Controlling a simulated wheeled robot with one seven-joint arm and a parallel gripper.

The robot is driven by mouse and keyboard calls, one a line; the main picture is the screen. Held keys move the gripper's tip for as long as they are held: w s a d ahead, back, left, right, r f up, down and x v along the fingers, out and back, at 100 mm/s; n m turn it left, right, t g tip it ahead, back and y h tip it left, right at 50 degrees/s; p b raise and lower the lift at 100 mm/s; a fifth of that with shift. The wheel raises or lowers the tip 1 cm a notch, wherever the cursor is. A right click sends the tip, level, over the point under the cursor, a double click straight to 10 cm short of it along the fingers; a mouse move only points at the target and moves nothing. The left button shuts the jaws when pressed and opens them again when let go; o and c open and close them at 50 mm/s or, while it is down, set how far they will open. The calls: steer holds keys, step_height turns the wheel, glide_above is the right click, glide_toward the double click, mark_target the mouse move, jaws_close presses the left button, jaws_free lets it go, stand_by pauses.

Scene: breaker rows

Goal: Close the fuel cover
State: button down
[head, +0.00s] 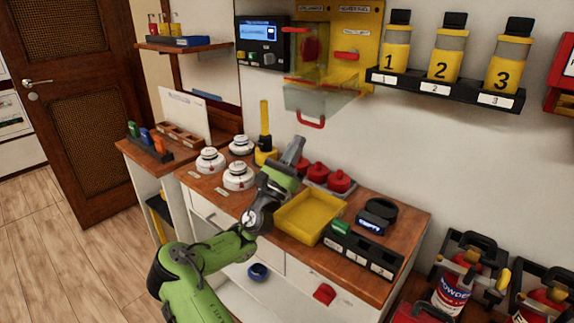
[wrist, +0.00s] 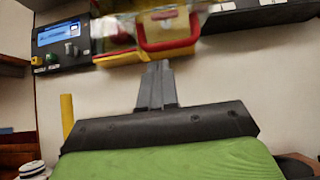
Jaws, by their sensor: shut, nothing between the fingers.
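A yellow wall panel (head: 368,30) has two labelled bays side by side; their labels are too small to read surely. A clear cover (head: 318,98) hangs swung out below the panel, with a red handle (head: 311,123) on its outer edge. I cannot tell for sure that it is the fuel cover. The handle also shows in the wrist view (wrist: 168,46). My gripper (head: 300,141) is shut and empty, a little below the handle. In the wrist view its fingertips (wrist: 156,66) point up and appear just under the handle; contact is unclear.
A control box with a blue screen (head: 261,40) is left of the panel. A shelf with numbered yellow canisters (head: 446,92) is at right. Below are a yellow tray (head: 307,218), white round devices (head: 239,176), red knobs (head: 340,181) and a yellow post (head: 264,120).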

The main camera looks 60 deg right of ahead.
steer(key=shift+x, duration=1.2)
steer(key=shift+r, duration=0.1)
steer(key=r+p, duration=0.1)
steer(key=p, duration=0.1)
steer(key=shift+a+y+p, duration=0.3)
steer(key=shift+y+p, duration=0.05)
steer(key=shift+y, duration=0.05)
steer(key=shift+r+p, duration=0.15)
steer(key=shift+p, duration=0.3)
